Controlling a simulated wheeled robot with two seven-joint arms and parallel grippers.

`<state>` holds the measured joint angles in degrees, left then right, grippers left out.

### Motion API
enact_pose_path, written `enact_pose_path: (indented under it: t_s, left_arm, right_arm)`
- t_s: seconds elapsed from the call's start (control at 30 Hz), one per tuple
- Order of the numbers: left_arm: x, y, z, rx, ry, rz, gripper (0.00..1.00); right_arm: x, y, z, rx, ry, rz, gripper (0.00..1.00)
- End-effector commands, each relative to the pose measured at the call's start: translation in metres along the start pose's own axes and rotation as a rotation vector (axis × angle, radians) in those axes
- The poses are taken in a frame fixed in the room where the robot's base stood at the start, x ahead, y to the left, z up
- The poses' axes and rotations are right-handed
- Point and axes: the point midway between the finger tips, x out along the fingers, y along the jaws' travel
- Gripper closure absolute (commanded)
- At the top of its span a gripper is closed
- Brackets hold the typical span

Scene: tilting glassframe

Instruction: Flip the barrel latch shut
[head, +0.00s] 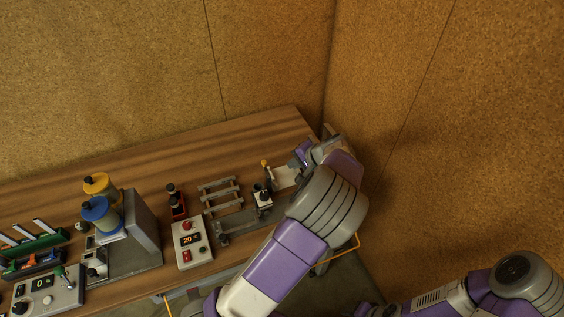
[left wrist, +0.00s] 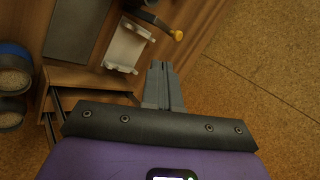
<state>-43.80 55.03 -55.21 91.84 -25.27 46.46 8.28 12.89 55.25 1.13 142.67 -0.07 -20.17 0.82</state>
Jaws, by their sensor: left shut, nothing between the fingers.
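A small pale bracket (head: 285,177) with a yellow-tipped dark lever (head: 265,163) beside it stands near the right end of the table; it looks like the barrel latch, but I cannot be sure. In the left wrist view the pale bracket (left wrist: 125,46) lies up and left of my fingers, and the yellow-tipped lever (left wrist: 178,36) sticks out above them. My left gripper (left wrist: 162,68) is shut and empty, its fingertips apart from both. In the head view my arm partly hides the gripper and the area behind it. My right gripper is out of view.
The wooden table (head: 150,170) also carries a red-button box (head: 192,243), a grey rack (head: 222,195), a stand with yellow (head: 98,185) and blue (head: 100,212) cylinders, and a control box (head: 48,292). Cork walls (head: 440,120) close in behind and right.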

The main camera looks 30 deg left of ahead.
Motion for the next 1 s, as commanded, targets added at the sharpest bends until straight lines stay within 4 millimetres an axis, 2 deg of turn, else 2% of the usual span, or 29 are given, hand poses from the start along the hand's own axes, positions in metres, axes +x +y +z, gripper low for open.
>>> enact_pose_path:
  t_s: [0.47,0.5,0.7,1.0]
  left_arm:
    - [0.096,0.0,0.002,0.0,-0.006,0.0,1.0]
    - [0.1,-0.005,0.002,-0.001,-0.005,0.0,1.0]
    - [0.119,-0.021,0.001,0.0,-0.002,0.0,1.0]
    - [0.124,-0.024,0.0,0.0,0.0,0.0,1.0]
  right_arm:
    - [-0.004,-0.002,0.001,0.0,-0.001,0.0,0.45]
    - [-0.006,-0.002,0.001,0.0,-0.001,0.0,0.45]
    - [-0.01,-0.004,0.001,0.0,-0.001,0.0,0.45]
    - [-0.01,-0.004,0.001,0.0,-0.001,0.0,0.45]
